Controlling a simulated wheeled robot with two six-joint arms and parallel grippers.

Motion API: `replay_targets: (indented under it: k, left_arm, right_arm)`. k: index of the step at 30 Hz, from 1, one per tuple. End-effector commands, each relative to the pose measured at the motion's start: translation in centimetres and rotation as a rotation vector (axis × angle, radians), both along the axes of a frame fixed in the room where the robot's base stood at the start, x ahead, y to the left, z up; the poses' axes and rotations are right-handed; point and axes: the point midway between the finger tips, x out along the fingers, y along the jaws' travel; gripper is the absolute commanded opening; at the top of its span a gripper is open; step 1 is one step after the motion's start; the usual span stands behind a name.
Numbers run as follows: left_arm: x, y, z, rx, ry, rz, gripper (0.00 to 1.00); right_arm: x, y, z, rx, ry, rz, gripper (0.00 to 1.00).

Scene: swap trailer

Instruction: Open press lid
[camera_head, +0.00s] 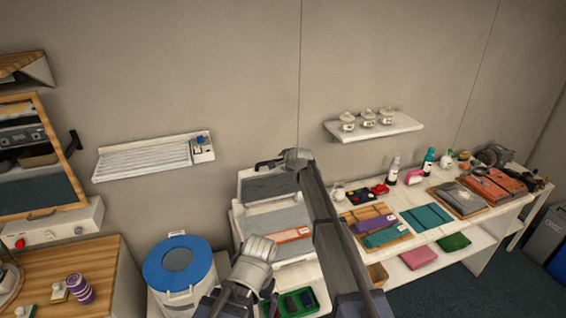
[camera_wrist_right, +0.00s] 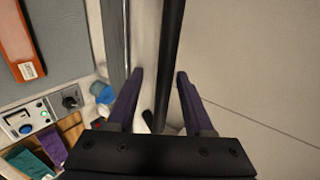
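The press (camera_head: 237,218) stands against the wall in the middle of the head view. Its grey-padded lid (camera_head: 270,187) is tilted up at the back, above the grey bed (camera_head: 270,222). An orange folded piece (camera_head: 293,235) with a white label lies on the bed. My right gripper (camera_head: 262,164) is at the lid's upper edge. In the right wrist view its two dark fingers (camera_wrist_right: 160,74) are apart, with a black bar (camera_wrist_right: 170,50) running between them and gaps showing beside it.
A blue-rimmed white bin (camera_head: 180,262) stands left of the press. A white table (camera_head: 480,228) with folded cloths and bottles is on the right. Wall shelves hang at left (camera_head: 150,160) and right (camera_head: 400,125). A green tray (camera_head: 298,302) is below the press.

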Motion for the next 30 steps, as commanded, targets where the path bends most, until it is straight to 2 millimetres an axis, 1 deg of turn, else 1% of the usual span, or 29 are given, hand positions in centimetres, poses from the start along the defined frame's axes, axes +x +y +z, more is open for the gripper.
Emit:
replay_targets:
  k: [6,10,14,16,20,21,22,23,30]
  left_arm:
    - [0.0,0.0,0.0,0.0,0.0,0.0,1.0]
    - [0.0,0.0,0.4,0.0,0.0,0.001,1.0]
    - [0.0,0.0,1.1,0.0,-0.001,0.005,1.0]
    - [0.0,0.0,1.8,-0.001,-0.001,0.008,1.0]
    - [0.0,0.0,3.2,-0.001,0.0,0.017,1.0]
    - [0.0,0.0,3.5,-0.001,0.0,0.019,1.0]
    - [0.0,0.0,2.9,-0.001,0.0,0.019,1.0]
    - [0.0,0.0,2.8,-0.001,0.0,0.019,1.0]
    - [0.0,0.0,2.8,-0.001,0.0,0.018,1.0]
  right_arm:
    - [0.0,0.0,0.0,0.0,0.0,0.0,0.52]
    - [-0.4,-0.1,0.4,0.0,0.0,0.0,0.52]
    - [-1.4,-0.4,1.1,0.001,0.0,-0.001,0.52]
    - [-2.2,-0.6,1.8,0.001,0.0,-0.001,0.52]
    - [-4.1,-1.2,3.2,0.0,0.001,-0.001,0.52]
    - [-4.8,-1.5,3.5,-0.001,0.001,-0.001,0.52]
    - [-5.6,-1.7,2.9,-0.001,0.001,-0.001,0.52]
    - [-6.3,-1.9,2.8,-0.001,0.001,-0.001,0.52]
    - [-11.8,-3.6,2.8,0.0,0.0,-0.001,0.52]
